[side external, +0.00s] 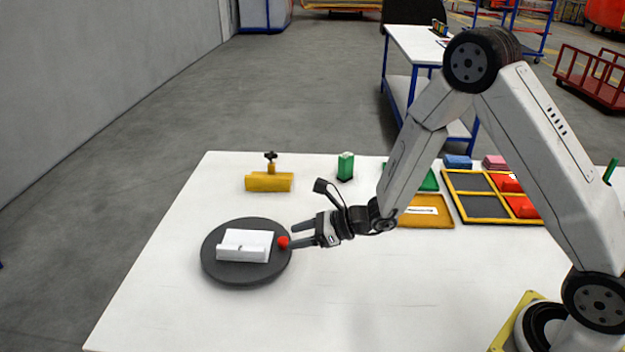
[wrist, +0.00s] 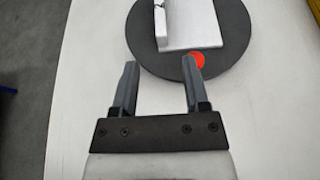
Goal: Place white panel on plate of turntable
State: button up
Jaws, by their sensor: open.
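The white panel (side external: 244,245) lies on the dark round plate of the turntable (side external: 224,274), with a raised strip along one edge. In the wrist view the panel (wrist: 190,24) rests on the plate (wrist: 145,55) at the top. A red knob (side external: 283,242) sits at the plate's rim on the side facing me; it also shows in the wrist view (wrist: 197,60). My gripper (side external: 291,237) is open and empty, its fingers pointing at the plate.
A yellow block with a black-topped knob (side external: 269,182) and a green block (side external: 345,167) stand behind the turntable. An orange tray (side external: 426,219) and a yellow-framed tray with red parts (side external: 487,208) lie to the right. The table's front middle (side external: 330,305) is clear.

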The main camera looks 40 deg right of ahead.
jog(key=shift+s, duration=0.1)
jog(key=s+r+n+g+h, duration=0.2)
jog(key=s+n+g, duration=0.6)
jog(key=s+n, duration=0.45)
jog(key=s+d+r+n+h, duration=0.1)
jog(key=s+d+n+h, duration=0.2)
jog(key=d+n, duration=0.2)
jog(key=s+d+r+n+t+h, duration=0.1)
jog(key=s+d+r+n+h, duration=0.1)
jog(key=n, duration=0.7)
jog(key=shift+s+d+r+h, duration=0.15)
jog(key=shift+s+d+h, duration=0.5)
jog(key=shift+d+h, duration=0.8)
jog(key=shift+d+n+y, duration=0.25)
